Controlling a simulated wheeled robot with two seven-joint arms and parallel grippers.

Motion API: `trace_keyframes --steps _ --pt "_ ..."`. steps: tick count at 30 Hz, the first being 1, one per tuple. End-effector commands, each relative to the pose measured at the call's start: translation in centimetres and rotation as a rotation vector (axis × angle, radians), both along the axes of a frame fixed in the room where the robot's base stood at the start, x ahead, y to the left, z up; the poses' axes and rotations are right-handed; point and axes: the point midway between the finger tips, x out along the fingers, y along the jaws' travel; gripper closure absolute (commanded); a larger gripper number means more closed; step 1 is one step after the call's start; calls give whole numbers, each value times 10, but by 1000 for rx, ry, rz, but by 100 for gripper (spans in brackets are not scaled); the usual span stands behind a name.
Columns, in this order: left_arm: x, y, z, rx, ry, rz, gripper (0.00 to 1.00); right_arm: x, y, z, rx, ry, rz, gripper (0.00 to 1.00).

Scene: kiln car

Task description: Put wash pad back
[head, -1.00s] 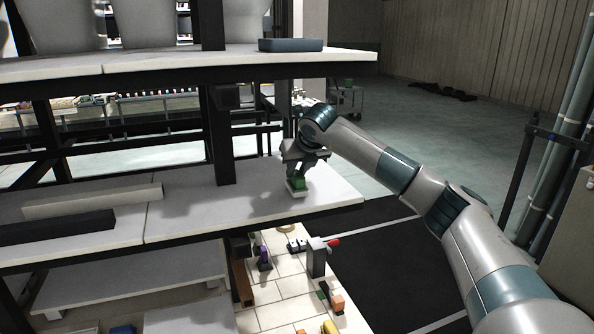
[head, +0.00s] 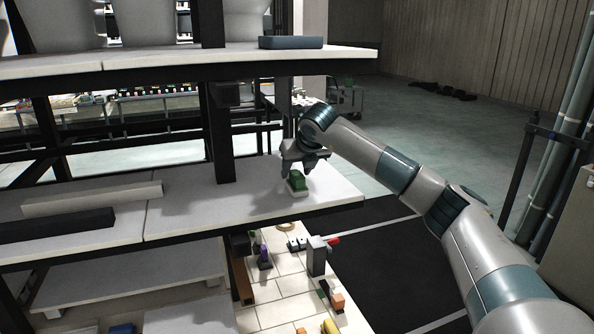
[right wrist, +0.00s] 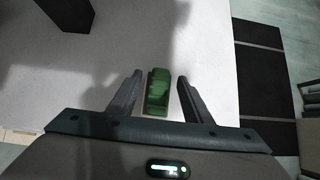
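The wash pad (head: 298,182), a green block on a pale base, rests on the middle kiln shelf (head: 250,211) near its right end. In the right wrist view the green pad (right wrist: 158,92) lies between the two fingers and apart from both, with bare shelf showing on each side. My right gripper (head: 302,172) is open and just above and behind the pad in the head view; its spread fingers (right wrist: 152,95) show in the right wrist view. My left gripper is in neither view.
A pale bar (head: 92,199) and a dark bar (head: 57,223) lie on the shelf's left part. A black post (head: 219,130) stands behind. A blue-grey block (head: 290,43) lies on the upper shelf. Several small items lie on the tiled surface (head: 280,290) below.

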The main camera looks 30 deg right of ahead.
Motion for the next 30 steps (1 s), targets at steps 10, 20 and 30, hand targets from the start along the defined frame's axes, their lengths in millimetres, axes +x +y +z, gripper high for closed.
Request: trace_keyframes --steps 10,20,30 --pt "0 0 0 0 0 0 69 0 0 0 0 1 0 55" --pt "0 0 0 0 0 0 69 -1 0 1 0 0 0 55" --pt "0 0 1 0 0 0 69 -7 2 9 0 -1 0 55"
